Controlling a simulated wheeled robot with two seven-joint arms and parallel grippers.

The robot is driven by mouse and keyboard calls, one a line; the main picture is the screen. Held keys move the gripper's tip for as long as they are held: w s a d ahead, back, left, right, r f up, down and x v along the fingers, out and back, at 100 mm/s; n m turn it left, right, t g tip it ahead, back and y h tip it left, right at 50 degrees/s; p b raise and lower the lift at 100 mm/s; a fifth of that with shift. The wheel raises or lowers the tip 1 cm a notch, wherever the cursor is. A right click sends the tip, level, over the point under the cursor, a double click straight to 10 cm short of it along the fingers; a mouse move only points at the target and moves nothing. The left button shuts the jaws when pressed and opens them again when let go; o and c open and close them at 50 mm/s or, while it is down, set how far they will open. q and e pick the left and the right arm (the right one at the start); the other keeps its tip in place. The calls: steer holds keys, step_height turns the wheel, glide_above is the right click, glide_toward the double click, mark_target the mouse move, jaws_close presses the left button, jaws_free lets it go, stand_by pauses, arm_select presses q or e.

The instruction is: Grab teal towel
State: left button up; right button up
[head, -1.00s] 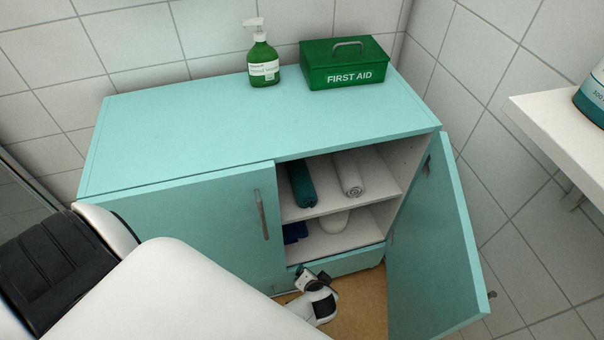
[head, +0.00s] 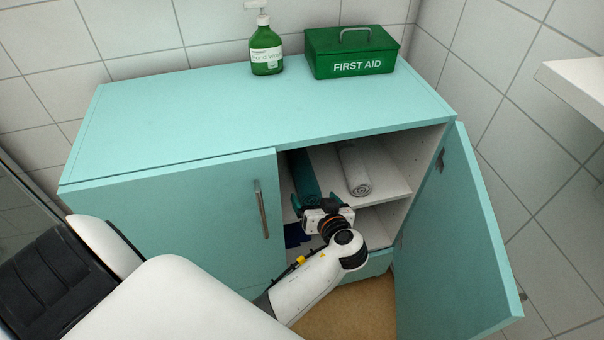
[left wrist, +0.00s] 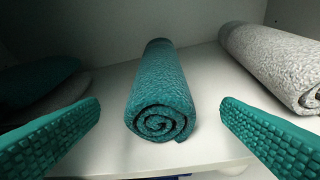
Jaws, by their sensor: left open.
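A rolled teal towel (head: 303,176) lies on the upper shelf inside the open right side of the cabinet. In the left wrist view the teal towel (left wrist: 160,92) lies lengthwise, its spiral end facing me. My left gripper (head: 319,199) is at the shelf's front edge, just in front of the towel. Its two teal ridged fingers (left wrist: 160,135) are spread on either side of the towel's near end, apart from it. The gripper is open and empty. In the head view the gripper hides the towel's near end. My right gripper is not in view.
A grey rolled towel (head: 355,170) lies to the right on the same shelf (head: 385,185). The cabinet door (head: 455,245) stands open at the right. A first-aid box (head: 349,55) and a green pump bottle (head: 265,50) stand on the cabinet top (head: 220,115).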

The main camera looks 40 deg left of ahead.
mark_target(302, 173)
arm_select(q)
steer(key=x, duration=0.5)
steer(key=shift+a, duration=0.1)
steer(key=c, duration=1.1)
